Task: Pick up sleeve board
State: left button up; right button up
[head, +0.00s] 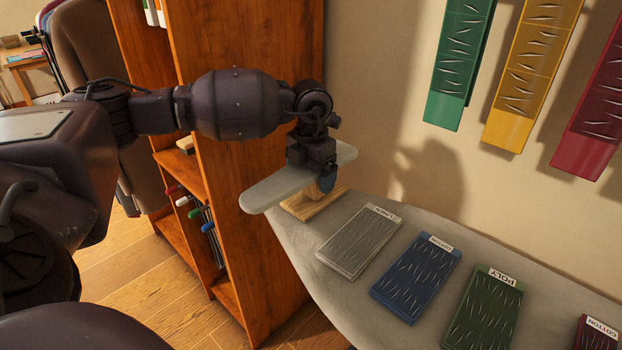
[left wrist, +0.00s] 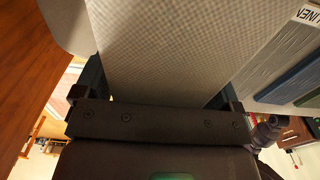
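The sleeve board (head: 268,190) is a long, pale grey padded board on a pale wooden base (head: 299,206). It stands upright on the far left end of the ironing board (head: 305,247). My left gripper (head: 320,178) is at the middle of the padded top, pointing down, with a finger at its near edge. In the left wrist view the woven top (left wrist: 165,45) fills the space between my widely spread fingers (left wrist: 155,95). The fingers lie close along both edges; whether they press on it I cannot tell.
Fabric sample cards, a grey linen one (head: 358,242), a blue one (head: 416,277) and a green one (head: 482,310), lie on the ironing board. A wooden shelf unit (head: 240,190) stands close behind my left arm. Coloured panels (head: 530,70) hang on the wall at right.

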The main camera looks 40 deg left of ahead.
pick_arm(q)
jog(key=c, duration=0.7)
jog(key=shift+c, duration=0.9)
jog(key=shift+r, duration=0.15)
